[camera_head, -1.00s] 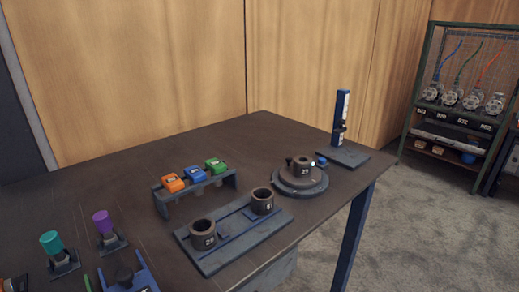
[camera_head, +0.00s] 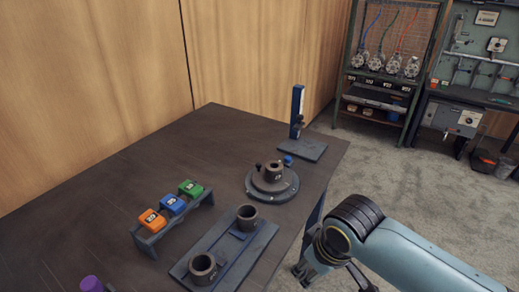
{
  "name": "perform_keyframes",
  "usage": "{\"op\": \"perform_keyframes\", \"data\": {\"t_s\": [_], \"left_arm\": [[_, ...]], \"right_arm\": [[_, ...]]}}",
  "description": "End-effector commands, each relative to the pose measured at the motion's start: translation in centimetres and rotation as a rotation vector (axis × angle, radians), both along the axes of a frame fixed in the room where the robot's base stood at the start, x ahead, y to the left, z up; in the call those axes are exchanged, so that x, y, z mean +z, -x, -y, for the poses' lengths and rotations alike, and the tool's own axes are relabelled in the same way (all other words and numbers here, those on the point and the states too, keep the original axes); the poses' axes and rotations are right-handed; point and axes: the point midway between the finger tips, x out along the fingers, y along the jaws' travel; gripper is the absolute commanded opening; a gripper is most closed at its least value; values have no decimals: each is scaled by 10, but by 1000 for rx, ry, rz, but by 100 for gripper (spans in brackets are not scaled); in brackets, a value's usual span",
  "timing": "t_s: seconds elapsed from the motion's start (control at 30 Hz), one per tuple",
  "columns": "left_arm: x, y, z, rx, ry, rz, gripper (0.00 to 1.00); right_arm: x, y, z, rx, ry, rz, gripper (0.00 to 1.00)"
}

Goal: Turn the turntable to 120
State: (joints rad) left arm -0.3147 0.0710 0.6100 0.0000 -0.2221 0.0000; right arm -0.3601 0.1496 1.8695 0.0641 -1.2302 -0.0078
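The turntable (camera_head: 270,191) is a round dark grey disc near the right edge of the table. A dark cylindrical pipe piece (camera_head: 274,172) with a pale marking stands at its centre, and a small blue part (camera_head: 288,160) sits at its far right side. The angle reading is too small to make out. My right gripper (camera_head: 322,277) is at the lower right, beyond the table's edge and apart from the turntable. Its fingers are dark and partly hidden by its wrist, so its opening is unclear. My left gripper is not in view.
A blue upright post (camera_head: 297,112) on a flat base stands behind the turntable. A plate (camera_head: 226,250) with two dark cups lies in front. A rack (camera_head: 146,240) holds orange, blue and green blocks. The dark table (camera_head: 135,160) is clear at the back left.

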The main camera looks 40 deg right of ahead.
Motion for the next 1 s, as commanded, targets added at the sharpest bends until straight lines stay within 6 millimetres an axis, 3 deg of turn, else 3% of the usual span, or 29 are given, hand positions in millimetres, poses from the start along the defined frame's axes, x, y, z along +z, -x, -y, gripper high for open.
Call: {"op": "perform_keyframes", "data": {"t_s": [0.03, 0.17, 0.3, 0.57, 0.8, 1.0], "left_arm": [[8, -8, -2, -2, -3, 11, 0], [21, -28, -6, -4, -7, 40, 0], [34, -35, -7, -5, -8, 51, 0], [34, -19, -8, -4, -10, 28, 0], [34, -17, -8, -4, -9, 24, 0], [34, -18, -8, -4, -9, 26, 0]], "right_arm": [[24, -4, -2, 6, 0, 12, 40], [75, -13, -6, 21, -3, 31, 40], [134, -40, -6, 46, -7, 61, 40], [149, -114, 13, 54, -27, 79, 40], [165, -188, 43, 28, -56, 102, 40], [180, -228, 63, 4, -82, 116, 40]]}}
